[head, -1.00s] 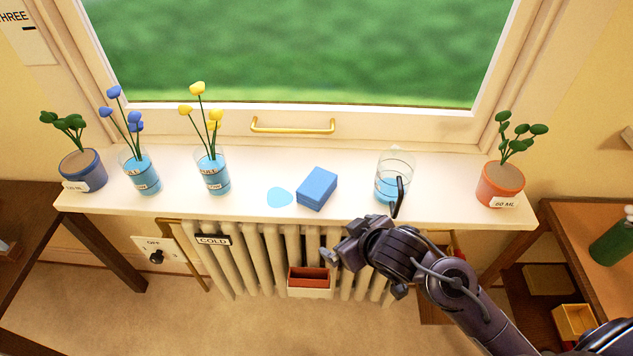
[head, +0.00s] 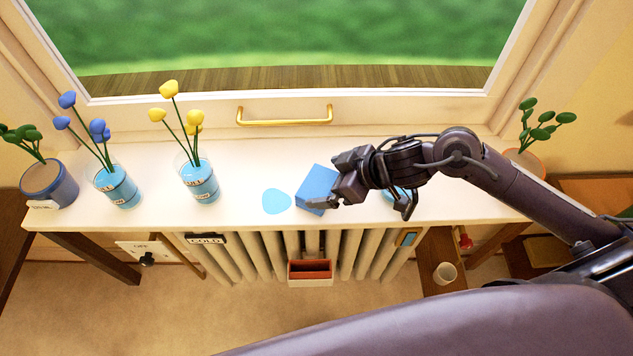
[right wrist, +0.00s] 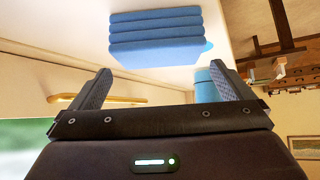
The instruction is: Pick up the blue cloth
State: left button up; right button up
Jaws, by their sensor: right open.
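The blue cloth (head: 315,184) is folded into a thick block on the white windowsill, and its right part is hidden behind my gripper. In the right wrist view the cloth (right wrist: 155,38) shows its stacked folds, ahead of and between the spread fingers, apart from them. My right gripper (head: 334,184) is open and empty, just to the right of the cloth. It also shows in the right wrist view (right wrist: 160,90). My left gripper is not in view.
A light blue puddle (head: 276,201) lies left of the cloth. Glasses with yellow flowers (head: 199,182) and blue flowers (head: 118,188) and a potted plant (head: 50,186) stand further left. My right arm mostly hides a glass of blue water. A brass window handle (head: 285,115) is behind.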

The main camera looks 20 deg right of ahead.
aim_at(315, 182)
jog(key=x, duration=0.3)
jog(key=shift+w+a+f, duration=0.15)
jog(key=shift+w, duration=0.05)
jog(key=x, duration=0.3)
jog(key=shift+w+a+f, duration=0.1)
jog(key=shift+a+f, duration=0.05)
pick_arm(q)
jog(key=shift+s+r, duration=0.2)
pick_arm(e)
jog(key=c, duration=0.7)
